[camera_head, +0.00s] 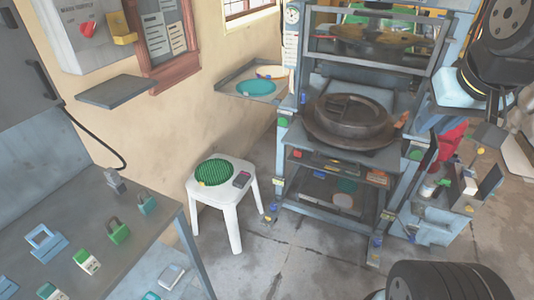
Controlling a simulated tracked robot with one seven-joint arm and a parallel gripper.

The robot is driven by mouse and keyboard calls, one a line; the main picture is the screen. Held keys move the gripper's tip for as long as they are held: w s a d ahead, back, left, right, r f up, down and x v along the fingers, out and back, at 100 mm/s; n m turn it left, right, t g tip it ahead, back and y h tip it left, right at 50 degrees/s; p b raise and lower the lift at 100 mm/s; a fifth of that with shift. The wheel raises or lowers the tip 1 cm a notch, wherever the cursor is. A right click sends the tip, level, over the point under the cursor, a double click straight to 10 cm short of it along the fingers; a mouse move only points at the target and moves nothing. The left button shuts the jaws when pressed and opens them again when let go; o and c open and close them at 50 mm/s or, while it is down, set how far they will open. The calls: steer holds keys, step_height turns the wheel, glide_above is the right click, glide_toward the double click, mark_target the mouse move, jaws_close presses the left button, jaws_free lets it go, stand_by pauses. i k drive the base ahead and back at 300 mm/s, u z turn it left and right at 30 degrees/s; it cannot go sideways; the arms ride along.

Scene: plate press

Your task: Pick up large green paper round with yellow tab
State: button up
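A large green paper round (214,171) lies flat on the seat of a white stool (229,202) near the middle of the view. Its surface has a fine dark pattern. A small yellow tab (202,184) shows at its near left edge. My dark arm links are at the upper right.
A small dark item (242,180) lies beside the round on the stool. The press (350,122) stands right of it. A wall shelf (238,80) holds a teal round (256,88). A grey bench (160,237) with padlocks is at left. Floor before the stool is mostly clear.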

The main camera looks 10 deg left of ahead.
mark_target(216, 172)
steer(key=k, duration=1.2)
steer(key=z, duration=0.05)
steer(key=i, duration=2)
steer(key=u, duration=1.15)
steer(key=i, duration=0.65)
steer(key=u, duration=0.4)
steer(key=k, duration=0.75)
steer(key=u, duration=0.1)
